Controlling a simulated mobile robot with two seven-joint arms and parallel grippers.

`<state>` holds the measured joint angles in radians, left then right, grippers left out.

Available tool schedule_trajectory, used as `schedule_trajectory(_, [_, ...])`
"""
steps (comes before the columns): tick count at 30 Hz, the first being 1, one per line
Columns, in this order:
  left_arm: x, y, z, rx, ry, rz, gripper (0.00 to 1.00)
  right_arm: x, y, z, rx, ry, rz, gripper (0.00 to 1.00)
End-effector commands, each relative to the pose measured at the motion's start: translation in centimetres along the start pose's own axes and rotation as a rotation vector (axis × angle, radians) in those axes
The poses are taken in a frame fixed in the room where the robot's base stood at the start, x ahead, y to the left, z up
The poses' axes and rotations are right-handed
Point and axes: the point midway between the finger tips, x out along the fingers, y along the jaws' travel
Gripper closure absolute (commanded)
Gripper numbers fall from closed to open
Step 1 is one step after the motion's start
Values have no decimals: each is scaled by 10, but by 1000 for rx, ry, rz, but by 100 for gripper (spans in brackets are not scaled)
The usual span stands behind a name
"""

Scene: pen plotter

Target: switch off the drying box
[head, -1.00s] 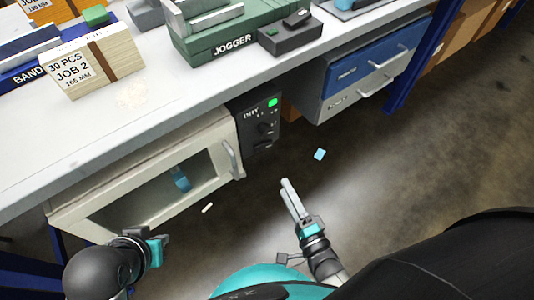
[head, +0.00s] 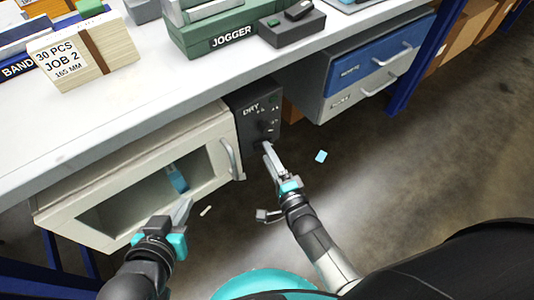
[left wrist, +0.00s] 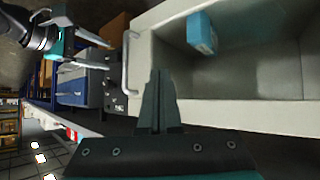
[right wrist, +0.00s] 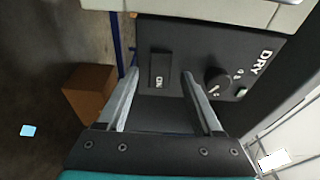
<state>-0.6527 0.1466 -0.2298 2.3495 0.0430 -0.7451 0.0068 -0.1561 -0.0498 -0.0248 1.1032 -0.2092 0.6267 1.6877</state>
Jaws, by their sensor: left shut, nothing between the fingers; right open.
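The drying box (head: 215,178) is a cream cabinet under the table, with a window and bar handle; it also shows in the left wrist view (left wrist: 230,115). Its dark DRY panel (head: 243,97) is at its right end. In the right wrist view the panel (right wrist: 185,38) carries a black rocker switch (right wrist: 160,68) marked ON and a round knob (right wrist: 216,80). My left gripper (head: 186,206) is shut and empty before the window.
A blue block (head: 177,178) is inside the box. A blue-and-grey drawer unit (head: 350,85) hangs under the table to the right. A green jogger (head: 205,32) stands on the table (head: 150,85). A blue scrap (head: 321,156) lies on open floor.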

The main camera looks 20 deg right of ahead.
Motion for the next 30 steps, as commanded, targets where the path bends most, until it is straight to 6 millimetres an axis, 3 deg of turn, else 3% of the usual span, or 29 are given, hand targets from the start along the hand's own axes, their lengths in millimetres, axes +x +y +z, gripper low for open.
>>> schedule_trajectory(7, [4, 8, -4, -8, 80, 23, 100, 13, 0, 0, 1, 0, 0, 32])
schedule_trajectory(19, [4, 10, -6, -10, 100, 28, 100, 15, 0, 0, 0, 0, 0, 32])
schedule_trajectory(30, [4, 10, -6, -10, 98, 27, 100, 15, 0, 0, 0, 0, 0, 74])
